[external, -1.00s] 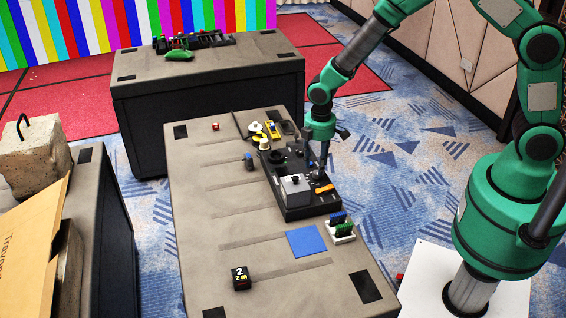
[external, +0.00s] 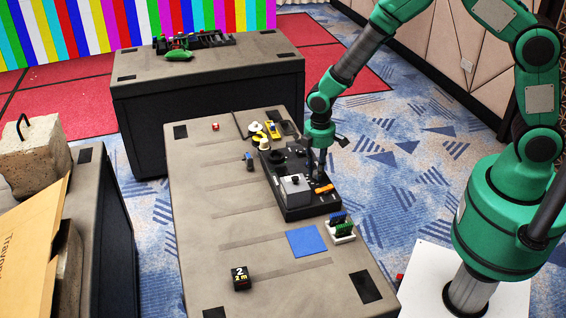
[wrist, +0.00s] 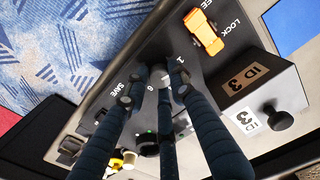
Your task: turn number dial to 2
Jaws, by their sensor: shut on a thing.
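The black control panel (external: 291,212) lies on the grey table. In the wrist view the number dial (wrist: 158,77) shows only as a pale top between my fingertips. The fingers hide most of it and any pointer, so its setting cannot be read. The printed marks "1" and what looks like "0" or "6" show beside the fingers. My gripper (wrist: 160,82) is shut on the dial, with its dark fingers around it. In the external view my gripper (external: 317,168) points down onto the panel's right side, and the dial is hidden there.
An orange switch (wrist: 203,32) marked LOCK and a grey box (wrist: 262,94) marked "ID 3" with a black knob stand close to my fingers. A blue square (external: 306,242), a connector block (external: 341,228) and a black cube (external: 240,278) are nearer the front. The table's left side is mostly clear.

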